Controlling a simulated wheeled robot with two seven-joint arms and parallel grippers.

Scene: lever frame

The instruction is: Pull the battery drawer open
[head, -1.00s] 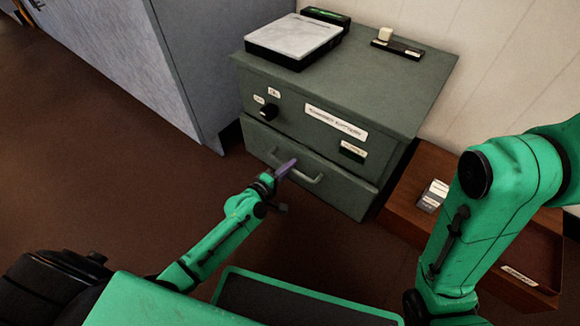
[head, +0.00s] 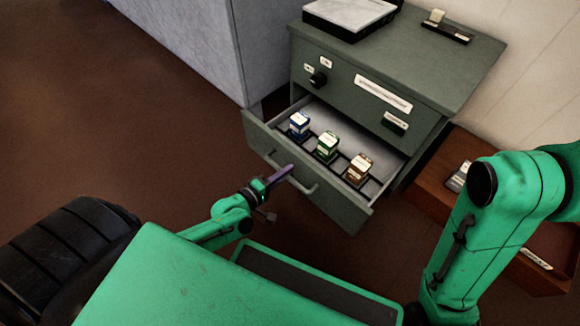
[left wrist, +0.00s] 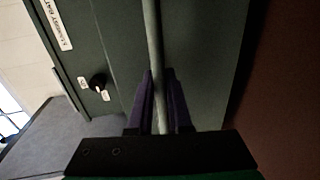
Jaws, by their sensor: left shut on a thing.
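The battery drawer (head: 335,202) is the lower drawer of a green-grey cabinet and stands pulled out, its inside showing. In it, a blue battery (head: 299,124), a green battery (head: 327,146) and a brown battery (head: 358,169) sit upright in a row in a dark rack. My left gripper (head: 288,169) is shut on the drawer handle (head: 306,188). In the left wrist view, its purple fingers (left wrist: 160,100) lie on both sides of the handle bar (left wrist: 154,45). My right arm shows at the right, but its gripper is out of view.
The cabinet (head: 440,60) carries a scale with a pale plate (head: 350,14) and a small black holder (head: 447,32) on top. A black knob (head: 318,79) is on its upper front. A brown wooden box (head: 432,195) stands right of the cabinet. Floor is free at left.

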